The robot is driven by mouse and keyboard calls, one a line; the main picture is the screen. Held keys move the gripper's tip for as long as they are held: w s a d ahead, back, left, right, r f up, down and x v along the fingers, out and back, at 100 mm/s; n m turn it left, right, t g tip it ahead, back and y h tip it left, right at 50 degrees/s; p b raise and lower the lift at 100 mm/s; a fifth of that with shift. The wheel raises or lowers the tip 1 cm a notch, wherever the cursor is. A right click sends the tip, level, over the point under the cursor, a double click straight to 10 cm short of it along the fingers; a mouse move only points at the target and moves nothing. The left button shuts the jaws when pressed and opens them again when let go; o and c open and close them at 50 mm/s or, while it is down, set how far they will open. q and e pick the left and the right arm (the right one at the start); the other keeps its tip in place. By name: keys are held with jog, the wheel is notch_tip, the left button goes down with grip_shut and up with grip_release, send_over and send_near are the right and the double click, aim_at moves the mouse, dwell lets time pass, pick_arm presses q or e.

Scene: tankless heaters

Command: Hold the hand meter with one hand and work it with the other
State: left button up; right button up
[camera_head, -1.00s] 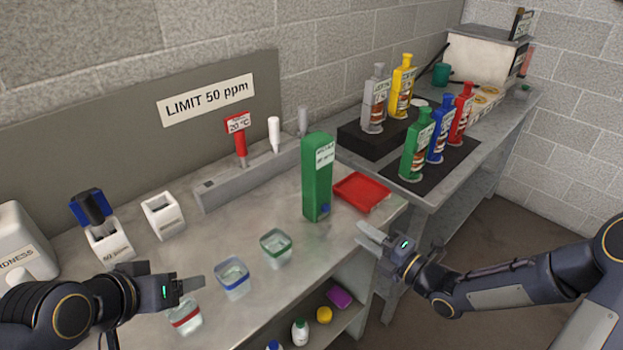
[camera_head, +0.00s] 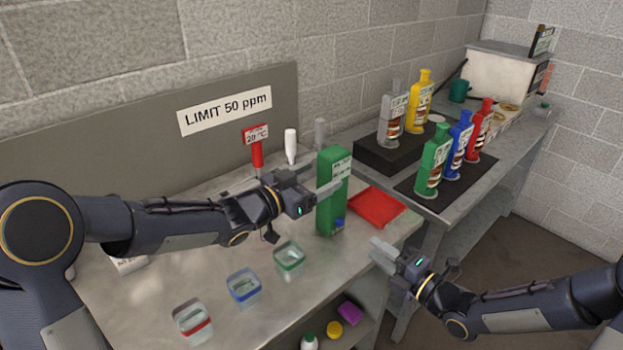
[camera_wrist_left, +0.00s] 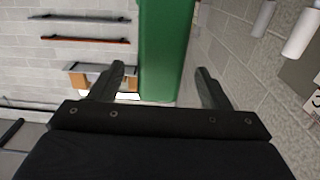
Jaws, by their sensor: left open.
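I cannot tell for sure which thing is the hand meter. A tall green box (camera_head: 333,205) with a white label and a blue part low on its front stands upright near the right end of the near bench. My left gripper (camera_head: 318,181) is open at its upper left side. In the left wrist view the green box (camera_wrist_left: 165,45) shows between the two fingers; touch cannot be told. A red piece marked 20 °C (camera_head: 257,150) stands upright behind my left arm. My right gripper (camera_head: 376,250) is lower right of the box, off the bench edge; whether it is open is unclear.
A red tray (camera_head: 376,207) lies right of the green box. Several bottles stand on the far bench (camera_head: 431,212). My left arm hides much of the bench's left part.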

aim_at(339, 166)
pick_arm(q)
jog(key=x, duration=0.7)
jog(key=c, duration=1.2)
jog(key=shift+o, duration=0.2)
pick_arm(e)
grip_shut()
dwell(0.7)
